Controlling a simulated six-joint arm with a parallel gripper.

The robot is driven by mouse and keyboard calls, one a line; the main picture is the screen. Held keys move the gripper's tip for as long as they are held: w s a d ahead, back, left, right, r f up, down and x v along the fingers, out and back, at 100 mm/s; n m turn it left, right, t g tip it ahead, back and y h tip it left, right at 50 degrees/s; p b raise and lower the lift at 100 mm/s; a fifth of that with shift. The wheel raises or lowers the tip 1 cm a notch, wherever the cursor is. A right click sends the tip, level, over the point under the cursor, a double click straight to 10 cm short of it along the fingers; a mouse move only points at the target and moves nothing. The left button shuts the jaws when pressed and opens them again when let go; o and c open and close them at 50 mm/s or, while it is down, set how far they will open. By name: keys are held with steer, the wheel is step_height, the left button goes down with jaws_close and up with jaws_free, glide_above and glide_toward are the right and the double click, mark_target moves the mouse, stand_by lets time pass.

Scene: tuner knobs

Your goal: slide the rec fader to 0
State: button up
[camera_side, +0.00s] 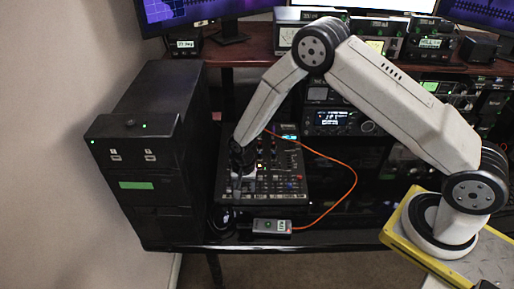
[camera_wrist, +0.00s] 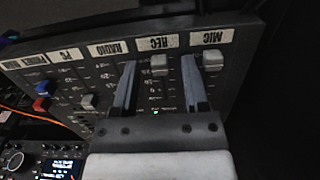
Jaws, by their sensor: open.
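The mixer panel (camera_wrist: 75,72) fills the upper wrist view, with its channel labels along the top edge. The grey rec fader cap (camera_wrist: 159,64) sits just below the REC label (camera_wrist: 157,41), near the label end of its track. My gripper (camera_wrist: 160,63) is open, one finger on each side of the rec fader, with gaps visible. The right finger stands between it and the mic fader cap (camera_wrist: 212,60). In the side view, my gripper (camera_side: 243,168) points down over the left part of the mixer (camera_side: 285,186); its fingertips are hard to make out there.
An orange cable (camera_side: 345,165) runs to a small grey box (camera_side: 271,226) before the mixer. A black cabinet (camera_side: 160,160) stands left.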

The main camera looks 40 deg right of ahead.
jaws_close()
stand_by(1.5)
